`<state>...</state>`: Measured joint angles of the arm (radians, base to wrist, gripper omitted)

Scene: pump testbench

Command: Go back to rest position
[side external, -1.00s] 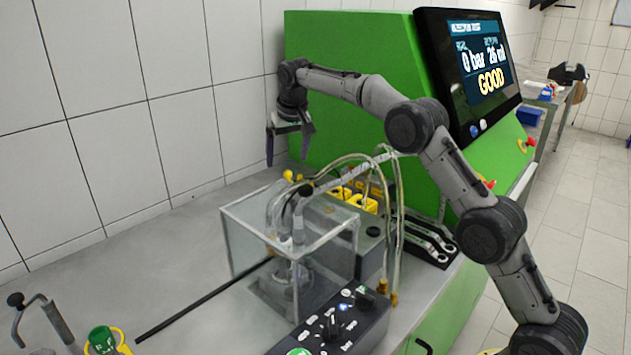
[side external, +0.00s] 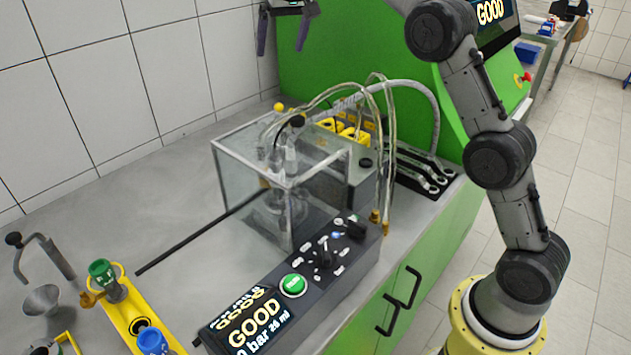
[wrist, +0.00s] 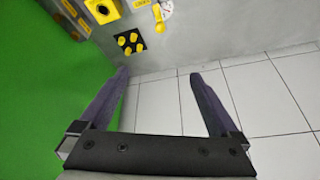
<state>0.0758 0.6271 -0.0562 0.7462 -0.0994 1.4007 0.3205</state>
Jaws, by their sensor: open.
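My gripper (side external: 282,38) is at the top of the side view, high above the bench and close to the green machine. Its two dark purple fingers point down and are apart, with nothing between them. In the wrist view my gripper (wrist: 160,85) also shows open and empty, with bare tiles and grey surface beyond it. The wrist mount is cut off by the top edge of the side view.
A clear box (side external: 235,180) with a pump inside stands on the bench, with hoses arching above it. A control panel (side external: 325,262) lies in front. A yellow holder (side external: 128,312) is at the front left. The green machine (side external: 345,70) stands behind. The screen (side external: 492,32) is partly cut off.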

